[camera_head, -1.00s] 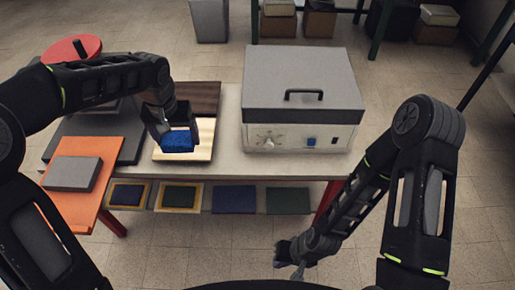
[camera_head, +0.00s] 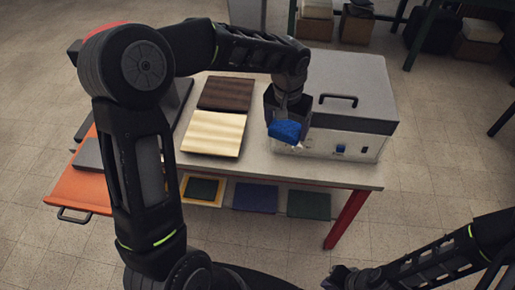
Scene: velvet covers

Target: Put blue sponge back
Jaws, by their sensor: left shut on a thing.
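The blue sponge (camera_head: 285,131) is held in my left gripper (camera_head: 286,120), which is shut on it. The gripper is in front of the left front corner of the grey lidded box (camera_head: 345,100), above the table (camera_head: 300,170). I cannot tell whether the sponge touches the table or the box. The pale wooden board (camera_head: 213,133) lies bare to the left of the sponge. My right gripper (camera_head: 338,279) is low at the bottom edge, away from the table, and its fingers are too dark and small to read.
A dark brown board (camera_head: 226,93) lies behind the pale one. An orange drawer or tray (camera_head: 78,190) with a handle sticks out at the left. Under the tabletop lie several coloured pads, including a blue one (camera_head: 255,197) and a green one (camera_head: 308,204). The table front strip is clear.

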